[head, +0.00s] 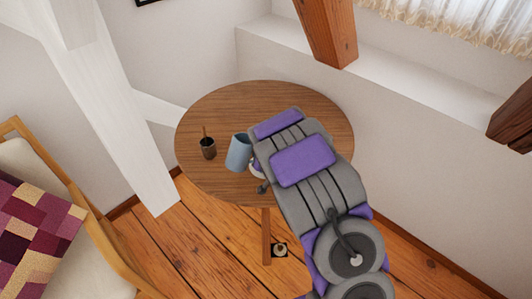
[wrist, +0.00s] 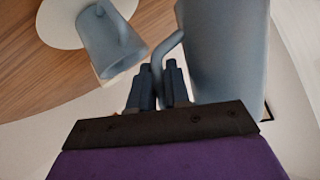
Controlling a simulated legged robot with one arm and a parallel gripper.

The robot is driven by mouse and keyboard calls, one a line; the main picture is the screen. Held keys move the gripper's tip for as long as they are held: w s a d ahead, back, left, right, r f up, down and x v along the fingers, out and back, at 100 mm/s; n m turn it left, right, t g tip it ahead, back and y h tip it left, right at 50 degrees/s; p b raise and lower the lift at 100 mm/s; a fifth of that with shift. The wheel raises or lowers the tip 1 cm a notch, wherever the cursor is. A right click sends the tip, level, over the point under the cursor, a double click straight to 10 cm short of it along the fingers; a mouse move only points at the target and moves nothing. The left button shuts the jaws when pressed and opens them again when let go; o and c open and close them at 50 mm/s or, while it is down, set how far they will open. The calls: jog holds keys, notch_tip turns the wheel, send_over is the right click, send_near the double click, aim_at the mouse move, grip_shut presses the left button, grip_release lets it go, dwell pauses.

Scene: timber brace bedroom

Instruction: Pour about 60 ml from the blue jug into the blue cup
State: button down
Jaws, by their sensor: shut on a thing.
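The blue jug (wrist: 225,50) fills the right of the wrist view. My gripper (wrist: 161,78) is shut on its handle (wrist: 170,47). In the head view the jug (head: 238,153) shows at the left edge of my arm, over the round table, leaning slightly in the picture. Whether its base touches the table is unclear. The blue cup (wrist: 108,42) is left of my gripper in the wrist view, apart from the jug, by a white round saucer (wrist: 60,22). My arm mostly hides that spot in the head view. No liquid or stream is visible.
The round wooden table (head: 215,105) has bare room at its back and left. A dark pot with a stick (head: 208,149) stands left of the jug. A white slanted timber (head: 105,110) and a chair with a patchwork cushion (head: 35,230) are at left.

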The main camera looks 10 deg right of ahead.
jog(key=shift+w+d+r+m+y, duration=0.15)
jog(key=shift+d+r+m+y, duration=0.15)
jog(key=shift+r+m, duration=0.15)
jog(key=r+m+y+p, duration=0.1)
jog(key=p, duration=0.2)
jog(key=shift+d+g, duration=0.3)
jog(key=shift+a+f+m+y, duration=0.15)
jog(key=shift+f+m+y, duration=0.15)
jog(key=shift+f, duration=0.15)
jog(key=shift+a+f+m+y+p, duration=0.15)
jog(key=shift+f+m+y+p, duration=0.2)
jog(key=shift+p, duration=0.1)
jog(key=shift+s+a+f+m+y, duration=0.1)
jog(key=shift+s+a+m+y, duration=0.1)
jog(key=shift+a+m+y, duration=0.1)
jog(key=shift+s+a+m+y+p, duration=0.1)
jog(key=shift+a+m+y+p, duration=0.25)
jog(key=shift+m+p, duration=0.15)
jog(key=shift+r, duration=0.2)
jog(key=shift+a+f+m+y, duration=0.25)
jog(key=shift+m+y, duration=0.15)
jog(key=shift+y, duration=0.1)
jog(key=shift+a+f+b, duration=0.1)
jog(key=shift+a+b, duration=0.15)
jog(key=shift+b, duration=0.05)
